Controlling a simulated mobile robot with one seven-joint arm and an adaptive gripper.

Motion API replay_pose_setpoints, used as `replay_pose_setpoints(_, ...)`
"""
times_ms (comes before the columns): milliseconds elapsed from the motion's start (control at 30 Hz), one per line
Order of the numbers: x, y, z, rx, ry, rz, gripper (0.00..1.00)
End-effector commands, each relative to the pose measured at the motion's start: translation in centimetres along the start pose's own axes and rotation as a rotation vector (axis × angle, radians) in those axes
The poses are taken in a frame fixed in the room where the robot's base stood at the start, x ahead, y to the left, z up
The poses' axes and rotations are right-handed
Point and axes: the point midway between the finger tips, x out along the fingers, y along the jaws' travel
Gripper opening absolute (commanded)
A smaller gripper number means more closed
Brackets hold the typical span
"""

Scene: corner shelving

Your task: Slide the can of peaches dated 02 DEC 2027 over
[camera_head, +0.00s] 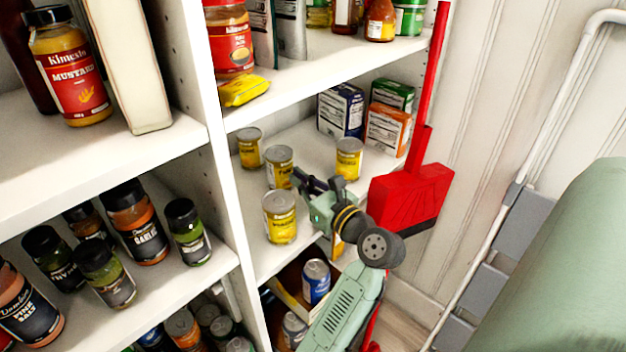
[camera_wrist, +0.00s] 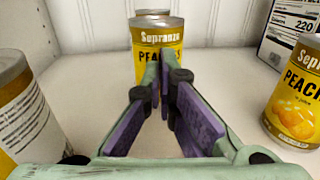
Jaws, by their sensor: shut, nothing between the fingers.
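Several yellow peach cans with silver lids stand upright on the middle shelf. In the head view they are a near can (camera_head: 280,217), a middle can (camera_head: 280,168), a back-left can (camera_head: 250,148) and a right can (camera_head: 349,159). My gripper (camera_head: 302,179) is among them, shut and empty, close to the middle can. In the wrist view its fingertips (camera_wrist: 156,82) point at a "Sopranze PEACHES" can (camera_wrist: 155,38), partly hiding it; I cannot tell whether they touch. One can shows behind it, one at left (camera_wrist: 22,112), one at right (camera_wrist: 295,92). No date is legible.
A blue box (camera_head: 341,109), an orange box (camera_head: 387,128) and a green box (camera_head: 392,94) stand at the shelf's back right. A white upright panel (camera_head: 215,140) bounds the left side. Bare shelf lies between the cans.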

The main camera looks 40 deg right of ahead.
Motion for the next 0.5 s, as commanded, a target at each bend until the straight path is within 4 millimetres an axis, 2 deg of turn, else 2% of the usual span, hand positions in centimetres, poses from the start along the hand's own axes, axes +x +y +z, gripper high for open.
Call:
replay_pose_setpoints(133, 0.79, 0.01, 0.03, 0.000, 0.000, 0.000, 0.00)
replay_pose_setpoints(500, 1.10, 0.03, 0.11, 0.000, 0.000, 0.001, 0.00)
